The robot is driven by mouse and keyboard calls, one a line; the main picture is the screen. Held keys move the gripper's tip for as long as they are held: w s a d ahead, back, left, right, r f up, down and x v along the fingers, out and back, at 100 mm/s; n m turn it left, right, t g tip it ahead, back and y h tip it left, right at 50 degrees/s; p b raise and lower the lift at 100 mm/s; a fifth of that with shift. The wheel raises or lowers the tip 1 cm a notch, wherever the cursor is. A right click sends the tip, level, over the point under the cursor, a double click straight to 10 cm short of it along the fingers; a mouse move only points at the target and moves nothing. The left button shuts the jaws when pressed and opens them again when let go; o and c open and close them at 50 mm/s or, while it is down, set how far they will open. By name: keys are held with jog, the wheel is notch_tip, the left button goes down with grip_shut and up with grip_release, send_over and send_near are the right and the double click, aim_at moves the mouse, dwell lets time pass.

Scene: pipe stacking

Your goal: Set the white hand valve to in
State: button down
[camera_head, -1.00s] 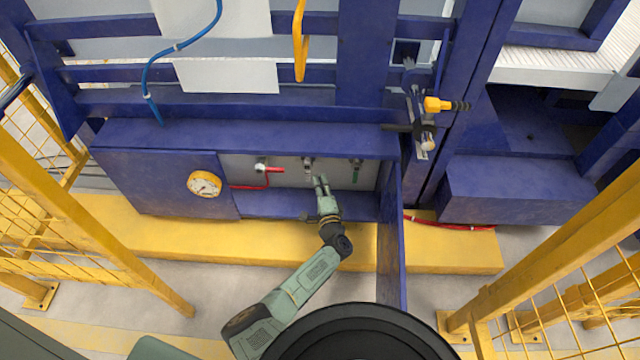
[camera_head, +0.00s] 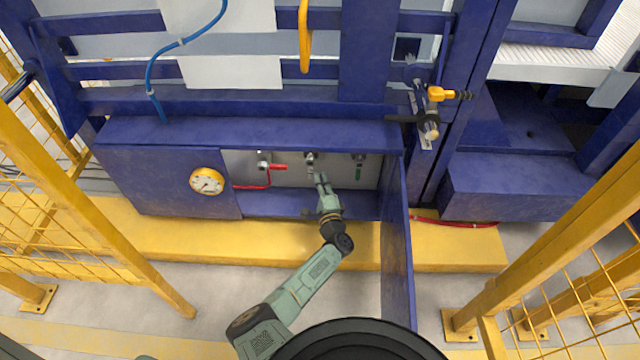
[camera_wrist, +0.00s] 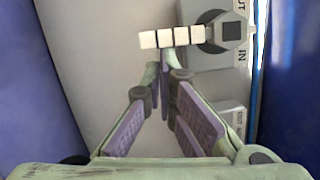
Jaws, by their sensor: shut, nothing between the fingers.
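The white hand valve's handle (camera_wrist: 172,37) shows in the wrist view as a row of white segments. It points left from a dark square hub (camera_wrist: 231,31). The lettering "IN" is below the hub, and lettering partly cut off, seemingly "OUT", is above it. My gripper (camera_wrist: 166,60) is shut and empty, with its fingertips at the handle's lower edge; I cannot tell whether they touch. In the head view my gripper (camera_head: 321,178) reaches into the open blue cabinet, just below the middle valve (camera_head: 310,158). The white handle is not clear there.
The open cabinet door (camera_head: 396,245) stands right of my arm. A gauge (camera_head: 207,181) is on the left panel. Yellow fences (camera_head: 560,235) flank both sides.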

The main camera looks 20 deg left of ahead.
jog(key=shift+a, duration=0.2)
jog(key=shift+s+a+f+m+t+b, duration=0.1)
jog(key=shift+s+a+m+t+b, duration=0.15)
jog(key=shift+a+m, duration=0.65)
jog(key=shift+s+a+f+m+t+b, duration=0.15)
jog(key=shift+a+m+t, duration=0.15)
jog(key=shift+m, duration=1.15)
jog(key=shift+s+a+f+m+t+b, duration=0.2)
jog(key=shift+a+m, duration=0.4)
jog(key=shift+m, duration=0.55)
jog(key=shift+r, duration=0.15)
